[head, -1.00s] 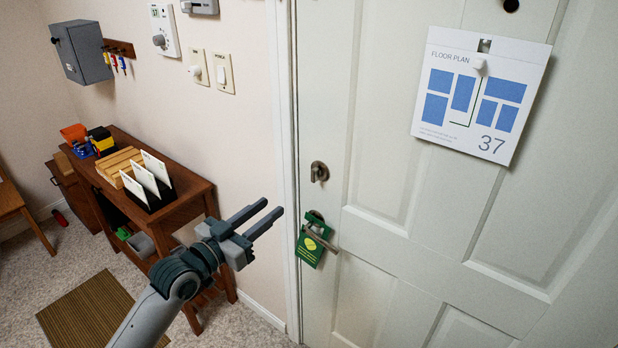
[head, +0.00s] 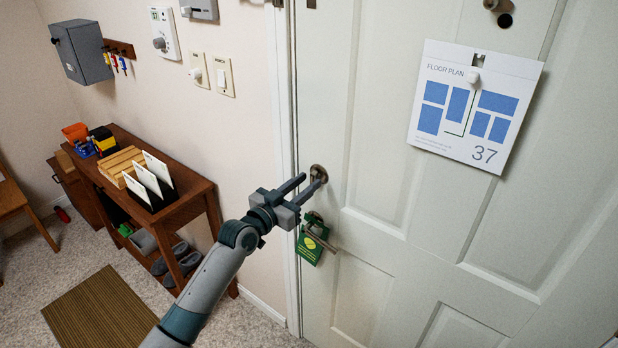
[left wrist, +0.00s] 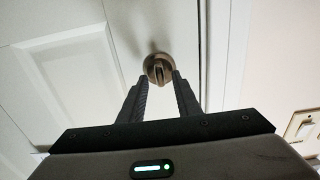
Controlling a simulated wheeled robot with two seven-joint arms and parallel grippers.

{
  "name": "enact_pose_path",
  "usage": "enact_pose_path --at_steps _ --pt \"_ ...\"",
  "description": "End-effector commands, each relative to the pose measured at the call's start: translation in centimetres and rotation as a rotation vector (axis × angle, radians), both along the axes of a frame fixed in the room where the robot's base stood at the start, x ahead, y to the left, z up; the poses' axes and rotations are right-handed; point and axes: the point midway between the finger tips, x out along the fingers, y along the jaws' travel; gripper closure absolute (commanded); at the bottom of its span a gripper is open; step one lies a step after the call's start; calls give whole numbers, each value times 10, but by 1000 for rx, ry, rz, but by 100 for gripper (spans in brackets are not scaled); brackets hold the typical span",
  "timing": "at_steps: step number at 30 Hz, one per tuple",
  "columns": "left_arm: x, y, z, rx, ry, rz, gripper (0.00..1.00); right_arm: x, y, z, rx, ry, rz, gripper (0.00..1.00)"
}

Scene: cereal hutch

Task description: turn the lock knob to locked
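The lock knob (head: 319,173) is a round bronze turn piece on the white door, above the door handle. In the left wrist view the knob (left wrist: 158,68) lies straight ahead, its thumb-turn showing between the fingertips. My left gripper (head: 308,184) is open, with its fingers pointing at the knob and their tips close to it. In the left wrist view its two fingers (left wrist: 159,80) stand apart on either side of the knob. I cannot tell whether they touch it. My right gripper is not in view.
A green tag (head: 309,248) hangs on the door handle (head: 320,238) just below the knob. A floor plan sign (head: 474,105) hangs higher on the door. A wooden side table (head: 190,203) with letters and boxes stands against the wall at left.

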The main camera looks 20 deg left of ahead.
Motion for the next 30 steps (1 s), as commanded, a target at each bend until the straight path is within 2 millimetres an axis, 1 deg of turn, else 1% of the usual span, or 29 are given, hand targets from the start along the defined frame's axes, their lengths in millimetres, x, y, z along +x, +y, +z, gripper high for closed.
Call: enact_pose_path --at_steps 3,6,17,18,21,30 --pt "11 -3 1 -1 0 0 70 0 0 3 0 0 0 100" --pt "16 -5 1 0 0 1 70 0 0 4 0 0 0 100" --pt "17 -6 0 0 0 0 70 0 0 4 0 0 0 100" --pt "17 -6 0 0 0 1 79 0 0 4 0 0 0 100" --pt "17 -6 0 0 0 1 100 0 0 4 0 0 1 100" --pt "17 -6 0 -8 3 1 100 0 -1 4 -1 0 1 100"
